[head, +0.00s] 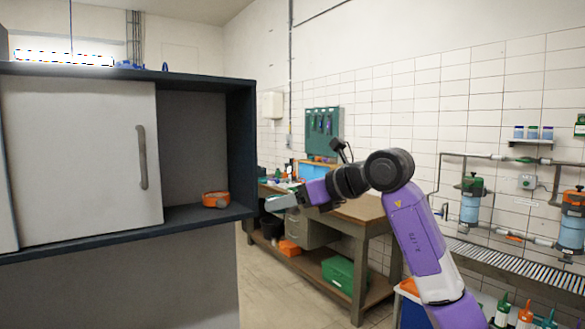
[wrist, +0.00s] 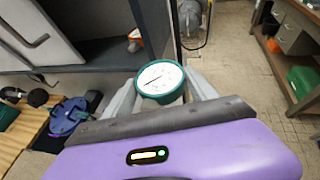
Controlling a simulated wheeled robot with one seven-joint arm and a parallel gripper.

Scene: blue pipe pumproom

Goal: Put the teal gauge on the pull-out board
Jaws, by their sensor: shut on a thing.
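In the wrist view the teal gauge (wrist: 160,78), with a round white dial and teal rim, sits between the two grey fingers of my gripper (wrist: 162,92). My gripper is shut on it. In the head view my gripper (head: 280,202) reaches left in mid-air, just right of the grey cabinet; the gauge is hard to make out there. I cannot tell whether this is the pull-out board. The head view does not show it clearly.
The dark-edged cabinet (head: 240,150) has a sliding door (head: 80,160) across its left part. An orange item (head: 216,199) sits in its open right bay. A workbench (head: 355,210) stands behind my gripper, with a green box (head: 344,277) on its lower shelf. Floor between them is clear.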

